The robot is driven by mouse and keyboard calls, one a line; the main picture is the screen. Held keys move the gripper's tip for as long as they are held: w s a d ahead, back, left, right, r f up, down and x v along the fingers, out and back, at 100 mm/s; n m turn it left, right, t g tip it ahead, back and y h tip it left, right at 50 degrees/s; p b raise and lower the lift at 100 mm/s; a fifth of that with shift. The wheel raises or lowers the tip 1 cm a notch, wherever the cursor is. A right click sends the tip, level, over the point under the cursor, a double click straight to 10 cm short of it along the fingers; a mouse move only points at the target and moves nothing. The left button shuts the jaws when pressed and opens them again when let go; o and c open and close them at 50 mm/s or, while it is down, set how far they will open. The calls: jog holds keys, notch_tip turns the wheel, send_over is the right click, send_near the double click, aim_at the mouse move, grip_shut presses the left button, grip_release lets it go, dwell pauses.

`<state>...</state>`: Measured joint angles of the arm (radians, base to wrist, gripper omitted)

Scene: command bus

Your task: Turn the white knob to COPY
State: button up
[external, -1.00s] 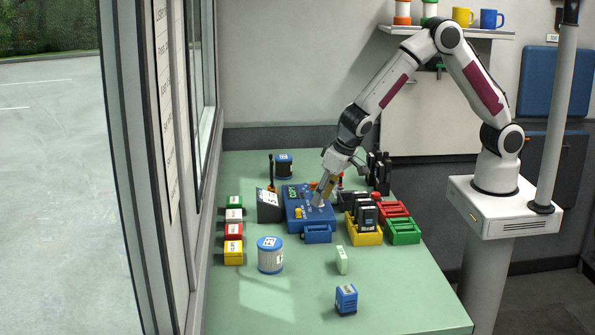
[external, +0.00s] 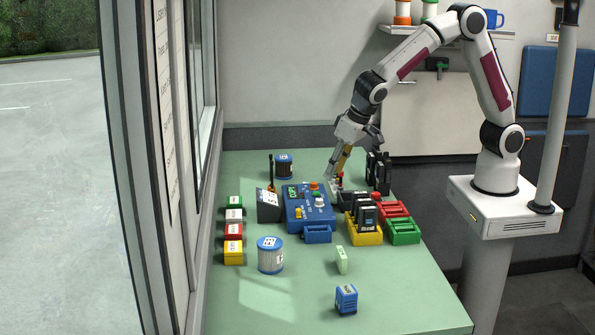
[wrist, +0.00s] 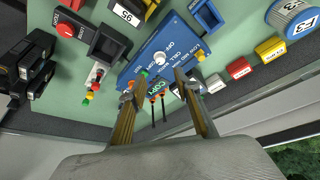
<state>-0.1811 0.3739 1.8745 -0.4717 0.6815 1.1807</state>
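The white knob (external: 320,202) is on the top face of the blue control box (external: 295,223). It also shows in the wrist view (wrist: 160,58), round and uncovered, beside printed labels. I cannot read its pointer direction. A small display (wrist: 161,88) with green lettering is on the box, partly near my fingers; its text is too small to read surely. My gripper (external: 334,179) is raised behind and right of the knob, clear of it. In the wrist view its two fingers (wrist: 160,88) are apart with nothing held between them.
Right of the box, black handsets stand in a yellow tray (external: 365,237), beside red and green trays (external: 403,233). More black units (external: 378,172) stand behind. A dark grey unit (external: 268,207) and a blue-white canister (external: 270,255) are at the left. The front table is mostly clear.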

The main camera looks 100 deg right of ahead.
aim_at(320, 199)
jog(key=shift+s+a+r, duration=0.2)
jog(key=shift+s+r, duration=0.05)
jog(key=shift+r, duration=0.4)
jog(key=shift+f, duration=0.1)
jog(key=shift+m, duration=0.7)
jog(key=x, duration=0.4)
jog(key=shift+w+a, duration=0.15)
jog(key=shift+w, duration=0.1)
jog(key=shift+x, duration=3.9)
grip_shut()
